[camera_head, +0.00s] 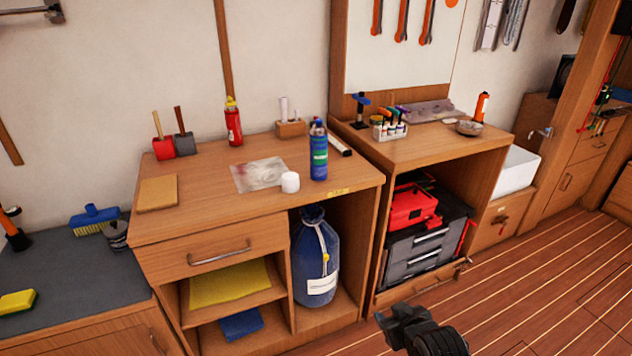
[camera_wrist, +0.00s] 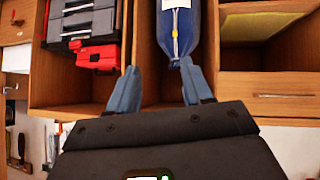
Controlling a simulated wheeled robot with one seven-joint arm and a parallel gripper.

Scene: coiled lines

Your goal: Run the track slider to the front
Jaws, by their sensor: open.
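I cannot make out a track slider for certain in either view. My gripper (camera_wrist: 160,78) shows in the wrist view with its two blue-grey fingers wide apart and nothing between them. That view is upside down, with the blue bag (camera_wrist: 179,28) beyond the fingers and apart from them. In the head view, dark parts of my arm show at the bottom, in front of the right workbench and above the floor; the fingertips are not clear there.
The left workbench (camera_head: 215,200) carries a blue spray can (camera_head: 318,152), a white cup (camera_head: 290,182) and brushes. The right workbench (camera_head: 440,143) holds small bottles, with a red and grey toolbox (camera_head: 425,240) below. The striped wooden floor (camera_head: 540,290) at right is clear.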

